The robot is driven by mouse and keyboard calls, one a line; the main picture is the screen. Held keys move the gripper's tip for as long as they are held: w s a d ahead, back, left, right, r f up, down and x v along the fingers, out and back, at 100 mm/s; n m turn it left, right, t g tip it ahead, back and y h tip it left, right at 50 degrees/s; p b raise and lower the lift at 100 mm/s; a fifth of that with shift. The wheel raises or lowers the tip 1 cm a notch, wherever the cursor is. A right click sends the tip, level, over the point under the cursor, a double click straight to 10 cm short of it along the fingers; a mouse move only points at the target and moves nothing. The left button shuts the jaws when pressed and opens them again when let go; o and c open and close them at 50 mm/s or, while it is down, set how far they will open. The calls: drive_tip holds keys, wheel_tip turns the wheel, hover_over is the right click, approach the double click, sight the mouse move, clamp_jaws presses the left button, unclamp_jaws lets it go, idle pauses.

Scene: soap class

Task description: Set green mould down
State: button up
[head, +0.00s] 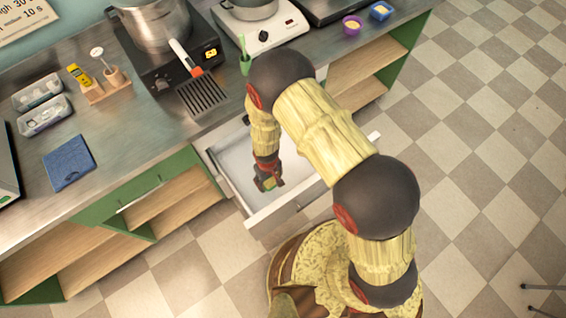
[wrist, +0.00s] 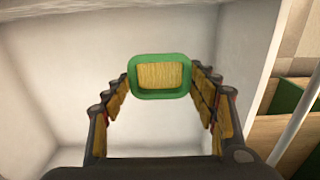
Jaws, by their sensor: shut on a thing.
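The green mould (wrist: 160,91) is a small rounded rectangular dish with a yellowish, wood-like middle. In the wrist view it sits between my fingertips, with a finger on each side. My gripper (head: 269,182) is shut on it and is over the open white drawer (head: 291,211) in the head view. The pale drawer floor (wrist: 160,135) shows beneath in the wrist view. I cannot tell whether the mould touches the floor.
The drawer walls close in around my gripper. Its floor looks otherwise empty.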

drive_tip(key=w+d+f+b, duration=0.1)
drive_tip(key=w+d+f, duration=0.1)
drive_tip(key=w+f, duration=0.1)
drive_tip(key=w+d+f+b, duration=0.2)
drive_tip(key=w+d+f, duration=0.1)
drive_tip(key=w+d+f+b, duration=0.1)
drive_tip(key=w+d+f, duration=0.2)
drive_tip(key=w, duration=0.1)
drive_tip(key=shift+b, duration=0.4)
drive_tip(key=shift+w+d+f, duration=0.1)
drive_tip(key=shift+d+f, duration=0.05)
drive_tip(key=shift+f, duration=0.05)
drive_tip(key=shift+w+d+f+b, duration=0.15)
drive_tip(key=shift+f+b, duration=0.95)
drive_tip(key=shift+f, duration=0.6)
drive_tip(key=shift+f, duration=0.15)
drive_tip(key=o, duration=1.3)
